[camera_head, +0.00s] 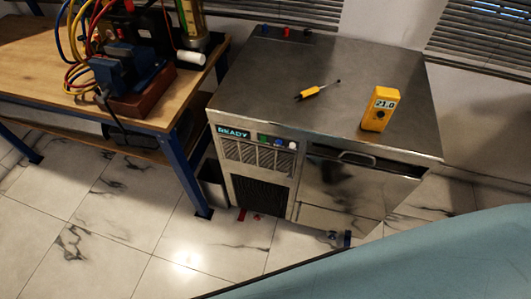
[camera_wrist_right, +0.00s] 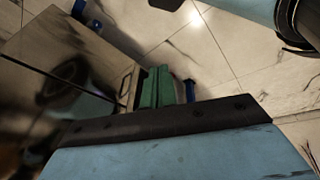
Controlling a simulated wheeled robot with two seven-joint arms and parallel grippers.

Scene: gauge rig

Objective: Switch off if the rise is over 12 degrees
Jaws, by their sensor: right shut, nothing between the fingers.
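A yellow handheld meter (camera_head: 380,109) stands upright on the right part of the steel cabinet top (camera_head: 330,70). Its display reads 21.0. The cabinet front has a lit display (camera_head: 233,132) reading READY. To its right is a row of small buttons (camera_head: 272,141), including a green one and a blue one. My right gripper (camera_wrist_right: 158,87) shows in the right wrist view with its green fingers together and nothing between them. It is not visible in the head view. My left gripper is in neither view.
A yellow-handled screwdriver (camera_head: 316,90) lies on the cabinet top. The cabinet has a door with a handle (camera_head: 357,158). At left, a wooden workbench (camera_head: 40,75) holds cables and a blue vise (camera_head: 122,76). The marble-tiled floor (camera_head: 120,220) before the bench is clear.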

